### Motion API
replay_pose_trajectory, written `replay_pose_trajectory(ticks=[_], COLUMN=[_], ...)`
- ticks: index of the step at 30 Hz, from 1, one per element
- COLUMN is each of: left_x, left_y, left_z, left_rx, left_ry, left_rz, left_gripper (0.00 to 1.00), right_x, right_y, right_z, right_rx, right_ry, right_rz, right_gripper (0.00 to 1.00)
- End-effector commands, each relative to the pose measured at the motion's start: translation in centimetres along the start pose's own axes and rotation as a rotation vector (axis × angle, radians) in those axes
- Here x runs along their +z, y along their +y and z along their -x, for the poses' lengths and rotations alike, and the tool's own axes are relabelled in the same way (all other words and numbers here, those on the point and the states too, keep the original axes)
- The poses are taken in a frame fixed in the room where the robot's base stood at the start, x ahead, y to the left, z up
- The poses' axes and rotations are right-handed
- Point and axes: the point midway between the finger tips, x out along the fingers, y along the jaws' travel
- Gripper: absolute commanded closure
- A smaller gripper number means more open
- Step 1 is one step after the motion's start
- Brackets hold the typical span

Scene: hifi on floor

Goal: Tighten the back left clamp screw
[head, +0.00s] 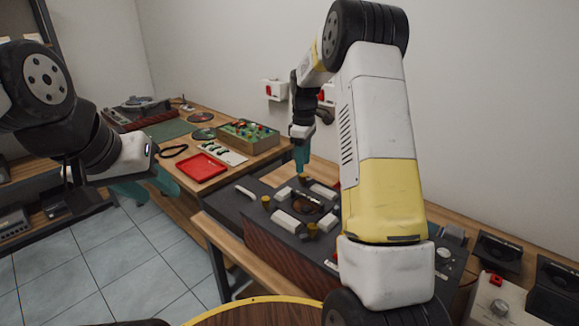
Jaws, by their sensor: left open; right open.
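A dark unit with a wood-grain side (286,252) lies on the bench, with a round opening (304,207) in its top and white clamp pads (285,219) around it. Brass-coloured clamp screws show at the back (303,178), at the left (266,200) and at the front (312,230). My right arm hides part of the unit's right side. My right gripper (301,168) points down, its teal fingertips at or just above the back screw; I cannot tell whether they touch it. My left gripper (152,187) is open and empty, left of the bench, away from the unit.
A red tray (201,168), a green-topped parts box (248,134), a white strip of parts (222,152) and a turntable (140,106) are on the bench behind. Dark stands (497,252) and a white box (496,300) stand at right. Tiled floor (140,260) is clear at left.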

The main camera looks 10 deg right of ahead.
Motion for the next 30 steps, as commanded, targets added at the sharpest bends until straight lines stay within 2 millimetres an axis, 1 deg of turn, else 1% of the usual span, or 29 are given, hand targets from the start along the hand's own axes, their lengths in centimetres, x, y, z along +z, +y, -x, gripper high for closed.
replay_pose_trajectory(ticks=[1,3,9,13,19,23,24,26,30], left_x=[0.0,0.0,0.0,0.0,0.0,0.0,0.0,0.0,0.0], left_y=[0.0,0.0,0.0,0.0,0.0,0.0,0.0,0.0,0.0], left_z=[0.0,0.0,0.0,0.0,0.0,0.0,0.0,0.0,0.0], left_rx=[0.000,0.000,0.000,0.000,0.000,0.000,0.000,0.000,0.000], left_ry=[0.000,0.000,0.000,0.000,0.000,0.000,0.000,0.000,0.000], left_rz=[0.000,0.000,0.000,0.000,0.000,0.000,0.000,0.000,0.000], left_gripper=[0.59,0.59,0.59,0.59,0.59,0.59,0.59,0.59,0.59], right_x=[0.0,0.0,-0.1,0.0,0.0,0.0,0.0,0.0,0.0], right_y=[-0.1,-0.1,-0.1,-0.1,-0.1,-0.1,-0.1,-0.1,0.0], right_z=[-1.0,-2.1,-4.1,-4.5,-4.5,-4.5,-4.5,-4.5,-4.5], right_rx=[-0.003,-0.004,-0.001,-0.001,0.000,0.000,0.000,0.000,0.000], right_ry=[-0.002,-0.002,0.000,0.001,0.001,0.001,0.001,0.001,0.001], right_rz=[0.000,0.000,-0.001,-0.001,-0.001,-0.001,-0.001,-0.001,-0.002], right_gripper=[0.55,0.55,0.55,0.55,0.55,0.80,0.88,1.00,1.00])
